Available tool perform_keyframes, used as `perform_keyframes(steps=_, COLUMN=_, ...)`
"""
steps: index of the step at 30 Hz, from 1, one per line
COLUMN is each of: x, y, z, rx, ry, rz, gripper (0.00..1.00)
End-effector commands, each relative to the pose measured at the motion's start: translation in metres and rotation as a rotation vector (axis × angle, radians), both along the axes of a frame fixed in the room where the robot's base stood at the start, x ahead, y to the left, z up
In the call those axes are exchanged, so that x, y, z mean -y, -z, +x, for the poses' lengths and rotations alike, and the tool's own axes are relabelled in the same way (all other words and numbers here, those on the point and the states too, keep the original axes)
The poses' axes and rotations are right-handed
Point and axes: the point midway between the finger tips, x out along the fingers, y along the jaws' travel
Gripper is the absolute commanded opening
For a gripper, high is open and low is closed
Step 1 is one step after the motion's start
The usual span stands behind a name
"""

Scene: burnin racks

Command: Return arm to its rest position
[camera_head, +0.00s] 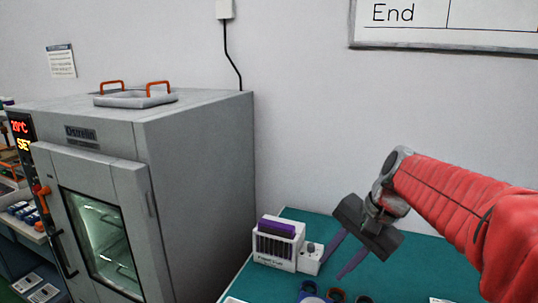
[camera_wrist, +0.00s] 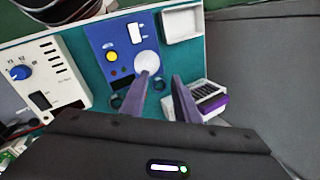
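My red-sleeved arm (camera_head: 450,205) reaches in from the right in the head view, bent down over a green bench top (camera_head: 302,215). My gripper (camera_head: 331,270) points down and left above the bench. Its two purple-grey fingers are apart, with nothing seen between them. In the wrist view the fingers of my gripper (camera_wrist: 161,78) also stand apart, over the area of a blue panel (camera_wrist: 105,38). The exact height above the bench is hard to tell.
A grey chamber (camera_head: 205,165) with a glass door stands left; an orange-handled tray (camera_head: 135,98) lies on top. A white device with a purple top (camera_head: 278,243) sits left of my gripper. The wrist view shows a blue-knobbed white unit (camera_wrist: 40,75) and white tray (camera_wrist: 182,25).

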Motion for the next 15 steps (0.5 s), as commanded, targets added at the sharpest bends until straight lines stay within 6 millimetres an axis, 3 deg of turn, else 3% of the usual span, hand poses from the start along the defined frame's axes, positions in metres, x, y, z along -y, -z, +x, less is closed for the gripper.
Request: perform_keyframes(steps=15, x=-0.002, y=0.013, z=-0.098, rx=0.207, ry=-0.305, rz=-0.295, gripper=0.29)
